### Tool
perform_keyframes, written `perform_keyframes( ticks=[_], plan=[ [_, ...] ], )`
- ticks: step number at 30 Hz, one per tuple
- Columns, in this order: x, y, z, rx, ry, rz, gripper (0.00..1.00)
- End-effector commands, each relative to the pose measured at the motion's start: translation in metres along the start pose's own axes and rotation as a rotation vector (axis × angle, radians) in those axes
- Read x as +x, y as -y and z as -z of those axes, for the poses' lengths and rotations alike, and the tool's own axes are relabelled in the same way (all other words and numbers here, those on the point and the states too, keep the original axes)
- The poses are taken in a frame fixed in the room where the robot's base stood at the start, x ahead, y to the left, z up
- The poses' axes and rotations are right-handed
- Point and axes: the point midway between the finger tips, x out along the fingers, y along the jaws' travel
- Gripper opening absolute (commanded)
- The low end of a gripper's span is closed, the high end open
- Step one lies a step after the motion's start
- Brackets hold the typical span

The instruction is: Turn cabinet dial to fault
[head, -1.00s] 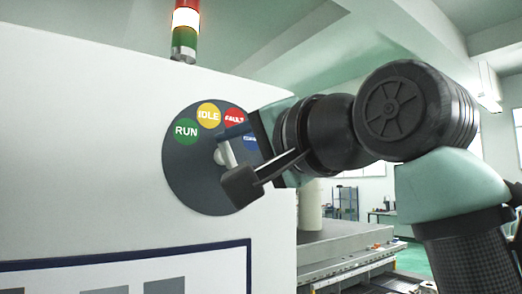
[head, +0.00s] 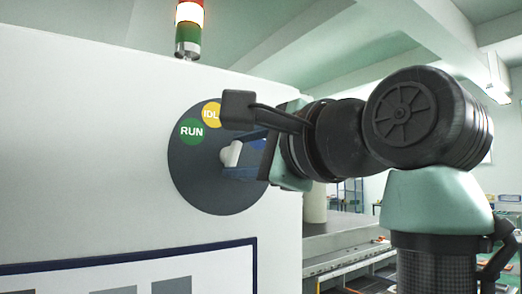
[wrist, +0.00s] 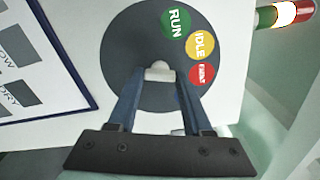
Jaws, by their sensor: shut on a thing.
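The dial's round dark plate (head: 215,190) is on the white cabinet's face; it also fills the upper middle of the wrist view (wrist: 120,60). Its white knob (head: 232,153) sits at the plate's centre, between my fingertips in the wrist view (wrist: 160,70). My gripper (head: 238,160) is shut on the knob, with blue fingers on either side of it. The green RUN label (wrist: 174,22), yellow IDLE label (wrist: 200,45) and red FAULT label (wrist: 202,76) show in the wrist view. In the head view my wrist hides FAULT and part of IDLE. Which label the knob points at cannot be told.
The white cabinet (head: 90,130) has a blue-edged panel (head: 130,262) low on its face. A red, white and green signal tower (head: 189,25) stands on top. A grey machine bed (head: 345,240) lies beyond its right edge.

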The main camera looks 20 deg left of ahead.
Motion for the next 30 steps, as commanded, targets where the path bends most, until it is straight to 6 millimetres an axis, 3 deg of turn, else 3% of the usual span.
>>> perform_keyframes(
  ticks=[18, 19, 24, 30],
  plan=[
    [-0.0001, -0.0002, 0.0005, 0.041, -0.001, 0.0, 0.0],
    [-0.0001, -0.0002, 0.0005, 0.041, -0.001, 0.0, 0.54],
    [-0.0001, -0.0002, 0.0004, 0.041, -0.001, 0.0, 0.8],
    [-0.0001, -0.0001, 0.0001, 0.04, 0.0, 0.0, 0.8]
  ],
)
